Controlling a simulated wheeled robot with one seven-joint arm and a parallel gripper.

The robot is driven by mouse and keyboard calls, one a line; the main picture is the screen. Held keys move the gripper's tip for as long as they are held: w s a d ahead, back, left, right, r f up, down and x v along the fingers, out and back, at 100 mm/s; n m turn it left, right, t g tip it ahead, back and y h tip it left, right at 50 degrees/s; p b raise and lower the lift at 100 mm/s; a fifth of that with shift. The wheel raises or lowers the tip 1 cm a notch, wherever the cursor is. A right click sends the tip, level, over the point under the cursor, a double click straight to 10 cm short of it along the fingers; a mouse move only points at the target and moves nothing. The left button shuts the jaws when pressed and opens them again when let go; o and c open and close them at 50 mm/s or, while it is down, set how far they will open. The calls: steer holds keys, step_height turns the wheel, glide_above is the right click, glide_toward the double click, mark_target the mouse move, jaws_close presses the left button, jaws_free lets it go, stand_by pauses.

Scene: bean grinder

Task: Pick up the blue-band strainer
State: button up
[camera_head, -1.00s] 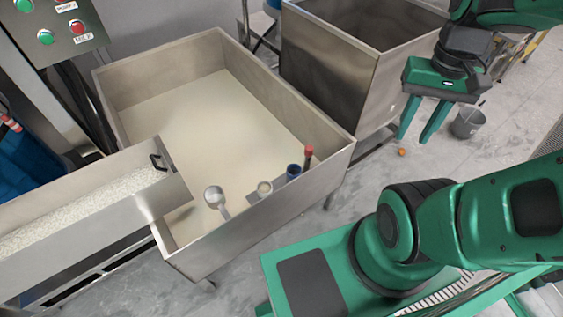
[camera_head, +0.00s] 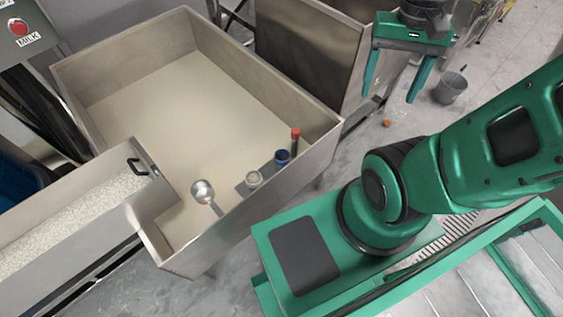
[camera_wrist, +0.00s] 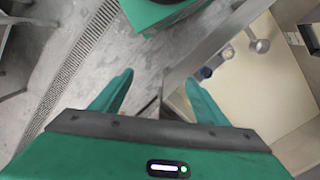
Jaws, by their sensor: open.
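A small blue cylindrical item (camera_head: 282,158) stands on the small ledge at the right wall of the large vat; it looks like the blue-band strainer, though its mesh is too small to make out. It also shows in the wrist view (camera_wrist: 206,72), right of my fingers. A pale-topped cup (camera_head: 254,180) and a metal ladle (camera_head: 204,193) are to its left, and a red-topped bottle (camera_head: 295,146) is just behind it. My gripper (camera_head: 389,97) is open and empty, pointing down, to the right of the vat and apart from it. It also shows in the wrist view (camera_wrist: 159,78).
The steel vat (camera_head: 325,137) holds pale liquid, and its raised walls border the ledge. A trough of white grains (camera_head: 85,215) joins it at left. A second steel tank (camera_head: 310,50) stands behind. A grey bucket (camera_head: 451,88) and a small orange object (camera_head: 387,123) are on the floor.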

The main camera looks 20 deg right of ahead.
steer(key=w+a+f+m+g+h, duration=0.25)
steer(key=w+a+f, duration=0.25)
steer(key=w+f, duration=0.45)
steer(key=w+a+f+m+t+h, duration=0.15)
steer(key=w+a+f+h, duration=0.3)
steer(key=a+f, duration=0.5)
steer(key=w+a+f+m+h, duration=0.25)
steer(key=w+a+f, duration=0.3)
steer(key=f, duration=0.65)
steer(key=t+h, duration=0.4)
steer(key=t, duration=0.2)
glide_above(282, 157)
steer(key=s+a, duration=0.4)
steer(key=a, duration=0.2)
step_height(282, 157, down, 14)
steer(key=shift+m, duration=0.35)
steer(key=shift+a+f+x, duration=0.1)
steer(key=shift+f+x, duration=0.1)
steer(key=shift+x, duration=0.8)
steer(key=shift+a+f+x, duration=0.1)
steer(key=shift+f+x, duration=0.1)
steer(key=shift+x, duration=0.8)
steer(key=shift+f+x, duration=0.2)
steer(key=shift+x, duration=0.8)
steer(key=c, duration=1.2)
